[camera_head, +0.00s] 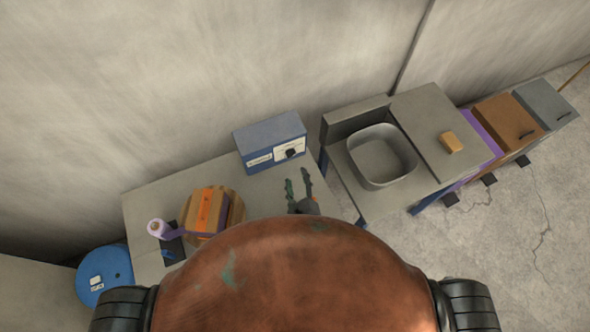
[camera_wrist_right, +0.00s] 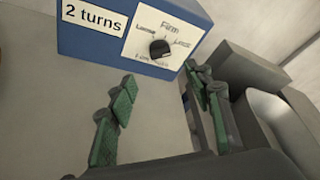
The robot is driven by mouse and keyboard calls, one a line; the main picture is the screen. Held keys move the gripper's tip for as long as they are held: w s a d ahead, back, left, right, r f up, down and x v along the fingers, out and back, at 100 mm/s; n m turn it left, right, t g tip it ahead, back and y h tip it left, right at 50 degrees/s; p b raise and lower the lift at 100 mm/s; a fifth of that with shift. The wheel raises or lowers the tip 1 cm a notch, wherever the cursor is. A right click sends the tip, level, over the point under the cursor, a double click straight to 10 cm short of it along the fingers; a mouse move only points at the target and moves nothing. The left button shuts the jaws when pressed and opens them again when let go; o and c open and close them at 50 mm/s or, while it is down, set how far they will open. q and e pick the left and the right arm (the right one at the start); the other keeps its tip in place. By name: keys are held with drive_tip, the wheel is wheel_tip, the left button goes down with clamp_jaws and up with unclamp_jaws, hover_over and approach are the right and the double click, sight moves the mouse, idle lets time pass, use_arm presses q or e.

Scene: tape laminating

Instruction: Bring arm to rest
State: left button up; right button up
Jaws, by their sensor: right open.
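My right gripper (camera_head: 298,186) shows in the head view above the right part of the grey table (camera_head: 152,200), in front of the blue box. In the right wrist view its green-padded fingers (camera_wrist_right: 165,100) are spread apart with nothing between them. The blue box (camera_head: 262,134) stands at the back of the table; in the wrist view it (camera_wrist_right: 90,40) carries a "2 turns" label and a black knob (camera_wrist_right: 159,49) on a dial plate. My left gripper is in neither view. My rounded brown body hides the front of the table.
A blue drum (camera_head: 105,275) is at lower left. Open floor lies right.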

drive_tip(key=shift+s+d+r, duration=0.1)
drive_tip(key=shift+s+r, duration=0.1)
drive_tip(key=shift+s, duration=0.4)
